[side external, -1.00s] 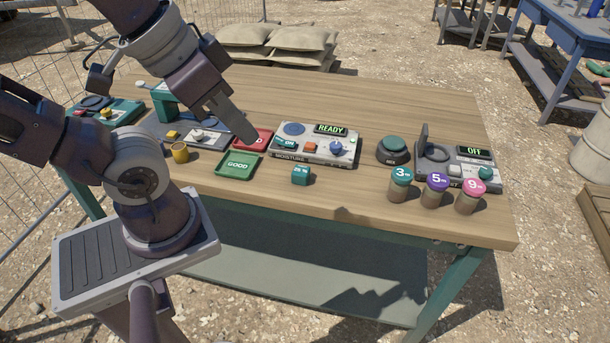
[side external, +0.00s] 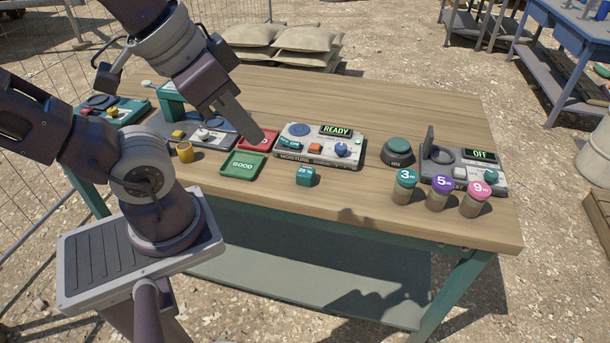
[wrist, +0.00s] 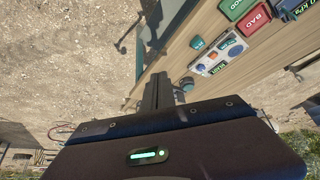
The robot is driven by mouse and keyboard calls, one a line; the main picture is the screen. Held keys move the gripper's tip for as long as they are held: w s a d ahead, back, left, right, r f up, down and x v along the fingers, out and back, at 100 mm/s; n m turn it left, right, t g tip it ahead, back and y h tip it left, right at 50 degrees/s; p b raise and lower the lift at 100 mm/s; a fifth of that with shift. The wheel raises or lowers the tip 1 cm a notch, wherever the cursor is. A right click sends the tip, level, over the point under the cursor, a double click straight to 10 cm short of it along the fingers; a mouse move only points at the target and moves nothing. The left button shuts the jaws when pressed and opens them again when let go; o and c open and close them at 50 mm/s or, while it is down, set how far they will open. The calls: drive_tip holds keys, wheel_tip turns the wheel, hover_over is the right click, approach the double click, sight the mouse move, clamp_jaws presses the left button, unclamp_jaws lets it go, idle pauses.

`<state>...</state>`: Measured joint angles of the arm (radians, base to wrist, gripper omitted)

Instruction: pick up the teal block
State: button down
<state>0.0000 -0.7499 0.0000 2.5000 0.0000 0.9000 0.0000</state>
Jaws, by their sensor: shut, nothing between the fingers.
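The teal block (side external: 306,176) is a small cube with pale marking on its top. It stands on the wooden table in front of the READY moisture meter, near the front edge, in the side view. My gripper (side external: 258,136) is shut and empty. It hangs in the side view to the upper left of the block, apart from it, over the area of the red tray. In the wrist view the shut fingers (wrist: 158,88) point toward the table's edge.
The moisture meter (side external: 290,158) stands behind the block. The green GOOD tray (side external: 243,164) and red tray (side external: 268,141) lie left of it. A yellow cup (side external: 184,152) is further left. Bare table lies between block and jars.

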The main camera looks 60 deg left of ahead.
drive_tip(key=c, duration=0.8)
unclamp_jaws()
drive_tip(key=shift+c, duration=0.2)
drive_tip(key=n+g, duration=0.5)
drive_tip(key=n, duration=0.3)
hover_over(306, 171)
drive_tip(key=f, duration=1.9)
drive_tip(key=shift+d+f, duration=0.2)
drive_tip(key=shift+f, duration=0.05)
drive_tip(key=shift+g, duration=0.3)
drive_tip(key=f, duration=0.8)
drive_tip(key=shift+a, duration=0.25)
